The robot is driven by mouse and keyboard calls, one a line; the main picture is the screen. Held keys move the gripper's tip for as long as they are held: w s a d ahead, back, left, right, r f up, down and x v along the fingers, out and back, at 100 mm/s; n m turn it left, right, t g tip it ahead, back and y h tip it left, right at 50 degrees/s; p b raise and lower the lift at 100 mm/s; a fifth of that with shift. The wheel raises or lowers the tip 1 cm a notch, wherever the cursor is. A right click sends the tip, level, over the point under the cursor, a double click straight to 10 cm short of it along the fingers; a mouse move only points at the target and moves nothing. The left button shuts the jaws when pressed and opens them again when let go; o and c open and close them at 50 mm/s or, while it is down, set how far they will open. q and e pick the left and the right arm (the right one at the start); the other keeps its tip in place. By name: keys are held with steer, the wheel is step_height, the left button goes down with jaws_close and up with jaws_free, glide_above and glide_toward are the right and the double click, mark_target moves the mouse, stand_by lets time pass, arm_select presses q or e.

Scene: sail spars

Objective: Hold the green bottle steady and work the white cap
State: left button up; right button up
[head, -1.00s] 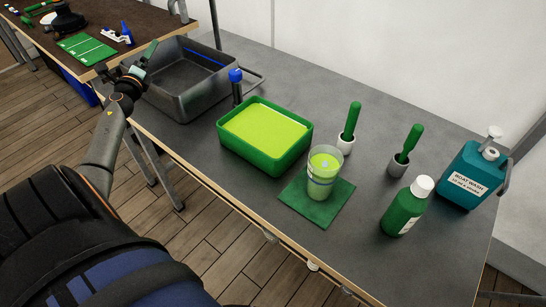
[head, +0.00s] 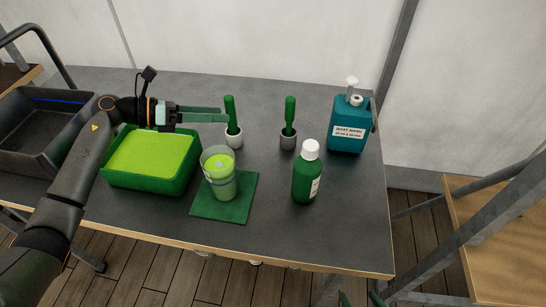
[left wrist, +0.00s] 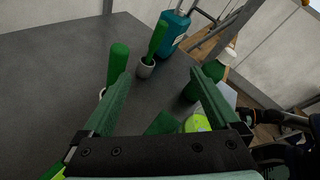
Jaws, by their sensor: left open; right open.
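The green bottle (head: 305,184) stands upright on the grey table, right of the middle, with the white cap (head: 310,149) on top. In the left wrist view the bottle (left wrist: 214,70) is partly behind the right-hand finger, and its cap (left wrist: 230,55) shows above. My left gripper (head: 227,113) is open and empty, left of the bottle and apart from it, its fingers in front of the left green-handled tool. My right gripper (head: 361,299) shows only its green fingertips at the bottom edge of the head view, open, below the table's front edge.
A glass (head: 222,185) of green liquid stands on a green mat (head: 236,210), left of the bottle. Green-handled tools stand in a white pot (head: 234,141) and a grey pot (head: 288,141). A teal wash jug (head: 348,128) is behind right; a green tub (head: 150,182) is left.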

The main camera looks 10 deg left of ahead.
mark_target(300, 178)
arm_select(q)
steer(key=s+d+f+m+g+y, duration=0.1)
steer(key=s+d+f+m+g, duration=0.1)
steer(key=d, duration=0.5)
steer(key=s+d+f+m+g+y, duration=0.1)
steer(key=s+d+f+m+g, duration=0.1)
steer(key=d+f+m, duration=0.3)
steer(key=s+d+f+m+g+y, duration=0.2)
steer(key=d+f+m, duration=0.1)
steer(key=d, duration=0.6)
steer(key=shift+s+d+f+m, duration=0.1)
steer(key=shift+s+f+m, duration=0.1)
steer(key=shift+f+m, duration=0.15)
steer(key=shift+r, duration=0.1)
jaws_close()
steer(key=shift+f, duration=0.2)
stand_by(0.6)
steer(key=shift+o, duration=0.3)
jaws_free()
steer(key=shift+r, duration=0.1)
